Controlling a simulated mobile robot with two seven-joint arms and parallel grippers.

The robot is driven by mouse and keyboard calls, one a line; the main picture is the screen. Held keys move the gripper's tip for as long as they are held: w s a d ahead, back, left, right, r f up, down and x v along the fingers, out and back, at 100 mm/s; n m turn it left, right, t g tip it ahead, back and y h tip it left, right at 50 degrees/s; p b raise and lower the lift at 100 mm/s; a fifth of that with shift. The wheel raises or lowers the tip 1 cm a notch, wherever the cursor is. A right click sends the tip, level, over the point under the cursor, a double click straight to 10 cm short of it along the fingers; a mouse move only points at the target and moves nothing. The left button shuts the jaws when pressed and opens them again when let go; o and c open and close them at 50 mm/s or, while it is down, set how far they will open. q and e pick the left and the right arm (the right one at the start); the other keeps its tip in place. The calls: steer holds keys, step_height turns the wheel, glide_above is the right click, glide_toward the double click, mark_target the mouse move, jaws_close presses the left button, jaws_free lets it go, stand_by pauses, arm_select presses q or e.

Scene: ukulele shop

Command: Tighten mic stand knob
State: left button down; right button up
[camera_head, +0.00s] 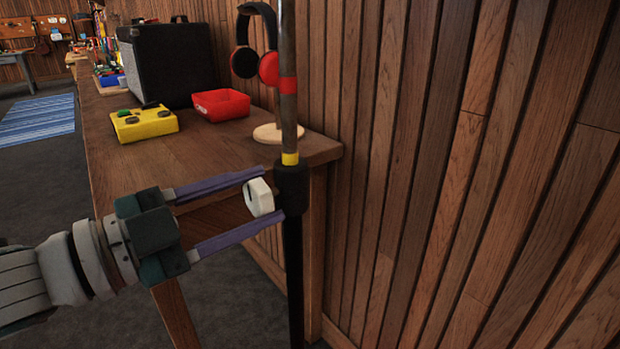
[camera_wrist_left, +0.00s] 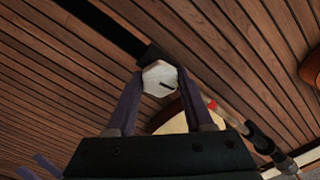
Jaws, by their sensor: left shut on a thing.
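The mic stand is an upright pole with a thick black clutch (camera_head: 291,190) at mid-height, above a black lower tube (camera_head: 293,270). The upper pole carries a yellow band (camera_head: 290,159) and a red band (camera_head: 288,84). A white knob (camera_head: 259,197) sticks out of the clutch to the left. My left gripper (camera_head: 266,194) has its two purple fingers on either side of the knob, shut on it. In the left wrist view the white knob (camera_wrist_left: 159,77) has flat sides and a dark line on its face, between the fingertips. My right gripper is not in view.
A wooden table (camera_head: 215,160) stands behind the stand. It holds a yellow pedal (camera_head: 145,125), a red tray (camera_head: 221,103), a black amplifier (camera_head: 168,62) and headphones (camera_head: 256,45) on a stand with a round wooden base (camera_head: 274,133). A slatted wood wall (camera_head: 450,180) fills the right.

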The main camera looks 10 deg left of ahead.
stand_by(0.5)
arm_select(q)
steer(key=shift+c, duration=1.4)
jaws_free()
steer(key=p+v, duration=0.1)
steer(key=v, duration=0.9)
